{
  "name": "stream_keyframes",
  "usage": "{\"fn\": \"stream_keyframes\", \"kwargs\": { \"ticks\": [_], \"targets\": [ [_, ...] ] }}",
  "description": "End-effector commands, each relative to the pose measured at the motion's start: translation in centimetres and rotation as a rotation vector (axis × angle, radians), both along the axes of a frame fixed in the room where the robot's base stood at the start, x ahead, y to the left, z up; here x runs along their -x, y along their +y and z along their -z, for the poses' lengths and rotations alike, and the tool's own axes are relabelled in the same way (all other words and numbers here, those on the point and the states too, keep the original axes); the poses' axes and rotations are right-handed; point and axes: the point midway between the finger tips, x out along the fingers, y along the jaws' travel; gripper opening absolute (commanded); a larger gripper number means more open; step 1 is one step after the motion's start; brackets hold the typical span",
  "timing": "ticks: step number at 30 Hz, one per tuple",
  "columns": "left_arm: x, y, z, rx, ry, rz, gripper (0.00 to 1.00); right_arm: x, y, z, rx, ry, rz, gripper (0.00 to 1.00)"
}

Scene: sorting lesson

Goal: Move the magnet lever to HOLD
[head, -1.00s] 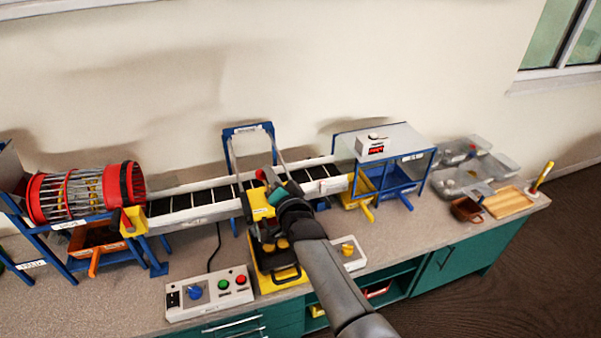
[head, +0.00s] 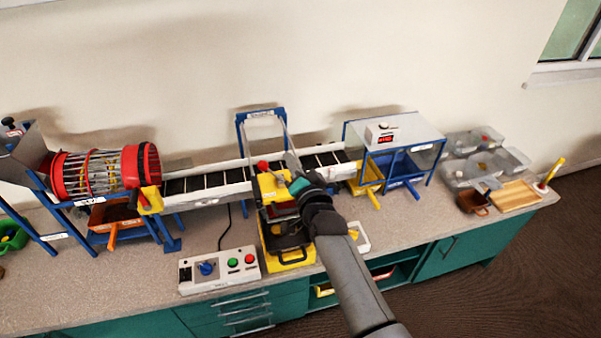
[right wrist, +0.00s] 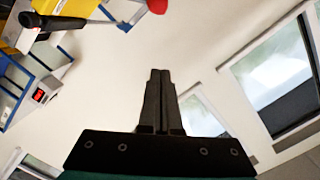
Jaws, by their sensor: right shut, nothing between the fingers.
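The magnet lever's red knob (head: 262,165) stands at the top of a yellow housing (head: 270,187) beside the conveyor. A red knob (right wrist: 157,6) also shows at the top edge of the right wrist view, with part of the yellow housing (right wrist: 58,6) at top left. My right gripper (head: 291,162) is just right of the knob in the head view, apart from it. Its fingers (right wrist: 160,75) are pressed together and empty in the right wrist view. Any HOLD marking is hidden or too small to read. My left gripper is out of view.
The conveyor (head: 205,184) runs behind my right arm, under a blue frame (head: 260,111). A red-ringed drum (head: 105,173) is at left. A control box (head: 219,270) stands in front.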

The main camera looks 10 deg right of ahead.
Motion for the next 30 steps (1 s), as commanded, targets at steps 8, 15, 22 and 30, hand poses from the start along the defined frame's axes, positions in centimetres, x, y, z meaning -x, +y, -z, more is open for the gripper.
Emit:
{"fn": "stream_keyframes", "kwargs": {
  "ticks": [8,15,22,30],
  "targets": [
    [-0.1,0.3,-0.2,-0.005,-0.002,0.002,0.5,3.9,-0.4,-0.3,0.0,0.001,0.001,0.0],
    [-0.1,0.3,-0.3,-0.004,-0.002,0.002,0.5,5.4,-0.5,-0.4,0.0,0.001,0.0,0.0],
    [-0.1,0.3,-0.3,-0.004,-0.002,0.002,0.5,5.6,-0.5,-0.5,0.0,0.0,0.0,0.0],
    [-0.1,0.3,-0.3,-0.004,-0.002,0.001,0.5,5.6,-0.5,-0.5,0.0,0.0,0.0,0.0]
  ]
}}
